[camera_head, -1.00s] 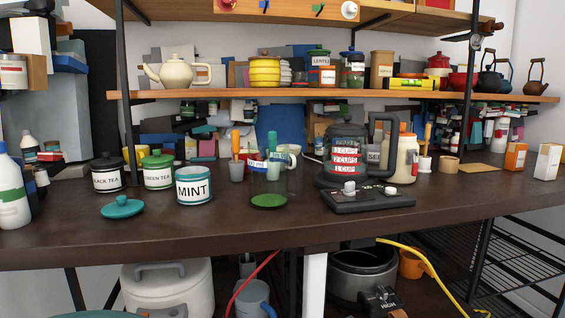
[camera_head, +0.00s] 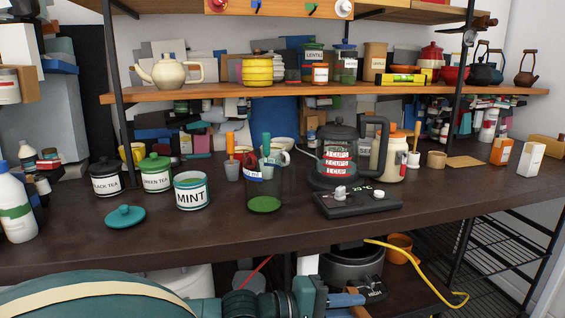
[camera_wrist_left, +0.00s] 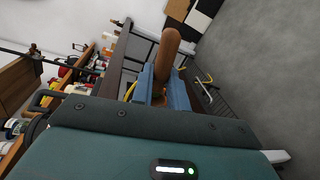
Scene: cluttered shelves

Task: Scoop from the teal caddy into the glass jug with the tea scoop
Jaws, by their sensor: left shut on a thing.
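The teal caddy (camera_head: 193,193), labelled MINT, stands open on the dark table. Its teal lid (camera_head: 125,216) lies to its left on the table. The glass jug (camera_head: 264,190), clear with a green base, stands upright to the right of the caddy. My left gripper (camera_head: 345,300) is low in front of the table edge, apart from caddy and jug. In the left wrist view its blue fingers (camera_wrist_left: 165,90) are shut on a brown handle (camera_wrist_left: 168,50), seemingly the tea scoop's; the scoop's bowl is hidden. My right gripper is not in view.
The black tea (camera_head: 106,178) and green tea (camera_head: 156,174) canisters stand left of the caddy. A kettle (camera_head: 340,155) and its base (camera_head: 357,202) stand right of the jug. The table front (camera_head: 160,245) is clear. A yellow cable (camera_head: 430,280) hangs below the table at right.

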